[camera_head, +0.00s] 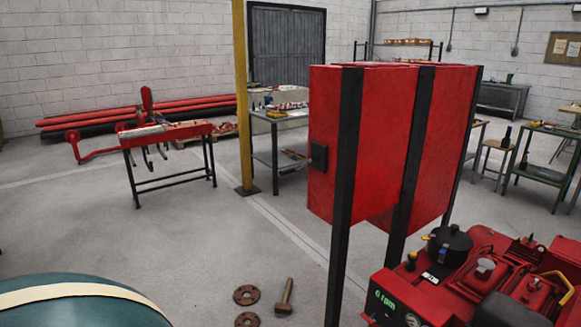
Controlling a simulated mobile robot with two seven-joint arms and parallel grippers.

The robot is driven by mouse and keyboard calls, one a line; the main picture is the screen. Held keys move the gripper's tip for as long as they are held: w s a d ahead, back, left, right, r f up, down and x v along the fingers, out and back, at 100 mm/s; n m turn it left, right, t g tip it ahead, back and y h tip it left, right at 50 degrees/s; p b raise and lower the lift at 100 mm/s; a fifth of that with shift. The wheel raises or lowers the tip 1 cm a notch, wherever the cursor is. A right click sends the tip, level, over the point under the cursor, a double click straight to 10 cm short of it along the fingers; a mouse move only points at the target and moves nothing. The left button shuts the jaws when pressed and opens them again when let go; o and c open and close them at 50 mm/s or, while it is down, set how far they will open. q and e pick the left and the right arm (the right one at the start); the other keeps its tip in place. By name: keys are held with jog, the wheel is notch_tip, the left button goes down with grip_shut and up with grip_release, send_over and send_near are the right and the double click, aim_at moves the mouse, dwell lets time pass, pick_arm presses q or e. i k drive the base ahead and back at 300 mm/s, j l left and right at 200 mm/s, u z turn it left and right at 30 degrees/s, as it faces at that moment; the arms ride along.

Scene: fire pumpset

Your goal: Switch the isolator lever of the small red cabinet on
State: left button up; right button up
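Two red cabinets stand side by side on black posts right of the middle, and I see them at an angle. The left red cabinet (328,110) carries a small black fitting (319,156) on its left side face; I cannot tell whether it is the isolator lever or how it is set. The right red cabinet (446,140) is partly covered by the posts and shows no lever from here. I cannot tell which is the small cabinet. Neither of my grippers is in view.
A red engine set (470,280) fills the lower right. A dark green rounded body (80,305) is at the lower left. Flanges (246,295) and a hammer (285,296) lie on the floor. A yellow post (241,100) stands behind.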

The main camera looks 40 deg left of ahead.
aim_at(315, 157)
jog(key=i+j, duration=0.15)
jog(key=j, duration=0.2)
jog(key=i+j, duration=0.15)
jog(key=j, duration=0.2)
jog(key=i+j+z, duration=0.1)
jog(key=j, duration=0.25)
jog(key=i+j, duration=0.1)
jog(key=j, duration=0.6)
jog(key=i+j+z, duration=0.15)
jog(key=j, duration=1.3)
jog(key=k+j, duration=0.1)
jog(key=j, duration=0.25)
jog(key=k+j+z, duration=0.1)
jog(key=j, duration=0.25)
jog(key=k+j, duration=0.15)
jog(key=j, duration=0.2)
jog(key=k+j, duration=0.35)
jog(key=z, duration=0.05)
